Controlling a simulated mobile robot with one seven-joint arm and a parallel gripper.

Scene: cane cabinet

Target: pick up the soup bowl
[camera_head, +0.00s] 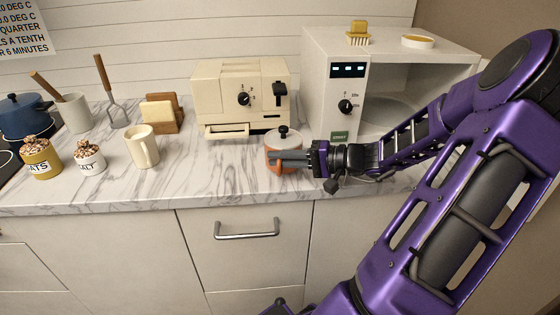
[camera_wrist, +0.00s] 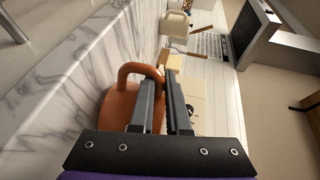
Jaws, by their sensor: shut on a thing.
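The soup bowl (camera_head: 283,167) is an orange-brown pot with a pale lid and a dark knob. It stands on the marble counter in front of the cream toaster oven. My gripper (camera_head: 275,158) reaches in from the right, its fingers level across the bowl's front. In the wrist view the bowl (camera_wrist: 117,108) has a looped handle (camera_wrist: 138,69) beside the fingers. My gripper (camera_wrist: 159,78) is shut on the soup bowl, seemingly at this handle; the exact contact is partly hidden by the fingers. I see no clear gap under the bowl.
The toaster oven (camera_head: 240,92) is close behind the bowl, and a white microwave (camera_head: 345,97) stands behind my forearm. A cream mug (camera_head: 142,147), a salt jar (camera_head: 89,158) and an oats jar (camera_head: 41,160) stand to the left. The counter between mug and bowl is clear.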

